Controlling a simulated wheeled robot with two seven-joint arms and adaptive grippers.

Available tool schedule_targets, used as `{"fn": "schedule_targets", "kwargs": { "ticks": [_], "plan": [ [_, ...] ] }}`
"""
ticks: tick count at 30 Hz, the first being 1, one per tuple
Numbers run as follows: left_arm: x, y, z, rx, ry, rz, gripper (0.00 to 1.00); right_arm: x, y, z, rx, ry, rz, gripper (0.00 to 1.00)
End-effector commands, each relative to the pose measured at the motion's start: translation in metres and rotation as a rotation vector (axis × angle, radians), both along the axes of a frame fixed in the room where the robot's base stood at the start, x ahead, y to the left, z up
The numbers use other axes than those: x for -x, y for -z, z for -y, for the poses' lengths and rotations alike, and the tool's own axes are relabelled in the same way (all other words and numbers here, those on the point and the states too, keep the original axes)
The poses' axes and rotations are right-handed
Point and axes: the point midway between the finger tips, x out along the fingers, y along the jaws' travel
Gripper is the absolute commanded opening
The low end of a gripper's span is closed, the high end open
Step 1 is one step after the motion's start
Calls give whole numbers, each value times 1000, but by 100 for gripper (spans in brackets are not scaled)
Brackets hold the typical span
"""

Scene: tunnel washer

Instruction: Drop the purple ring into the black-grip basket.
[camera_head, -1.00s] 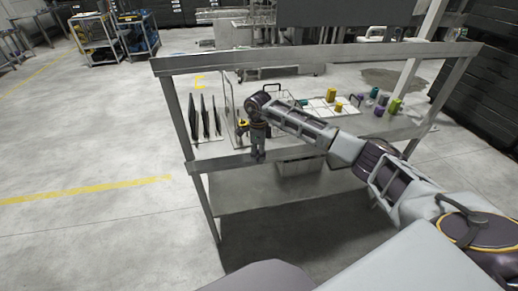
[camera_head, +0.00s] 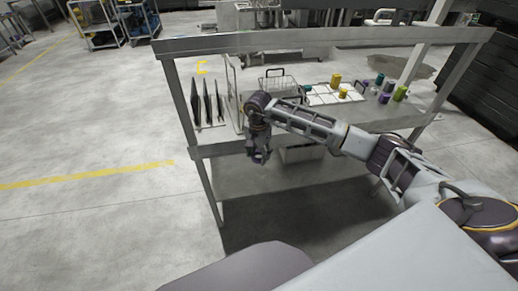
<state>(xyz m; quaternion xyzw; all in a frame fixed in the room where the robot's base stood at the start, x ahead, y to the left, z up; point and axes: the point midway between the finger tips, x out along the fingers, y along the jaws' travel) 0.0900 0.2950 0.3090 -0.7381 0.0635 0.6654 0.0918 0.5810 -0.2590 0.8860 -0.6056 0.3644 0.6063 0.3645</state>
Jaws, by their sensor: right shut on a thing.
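My right gripper (camera_head: 260,156) points down just in front of the bench's front edge, left of the bench's middle. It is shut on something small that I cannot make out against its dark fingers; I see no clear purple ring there. A wire basket (camera_head: 263,88) with a black grip (camera_head: 277,72) stands on the bench top behind the right forearm, which covers its lower part. The gripper is outside the basket, nearer to me and lower in the picture. My left gripper is not in view.
A pale bin (camera_head: 302,153) sits below.

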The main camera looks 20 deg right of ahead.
Motion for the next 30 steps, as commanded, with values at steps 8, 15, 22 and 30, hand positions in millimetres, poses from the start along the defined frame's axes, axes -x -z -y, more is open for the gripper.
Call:
{"fn": "schedule_targets", "kwargs": {
  "ticks": [8,15,22,30],
  "plan": [
    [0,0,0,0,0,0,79,19,5,-10,0,-272,-1,32],
    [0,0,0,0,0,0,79,36,8,-19,0,-509,0,32],
    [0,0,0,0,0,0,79,52,12,-27,0,-734,0,32],
    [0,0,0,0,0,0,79,65,14,-34,0,-915,1,32]
  ]
}}
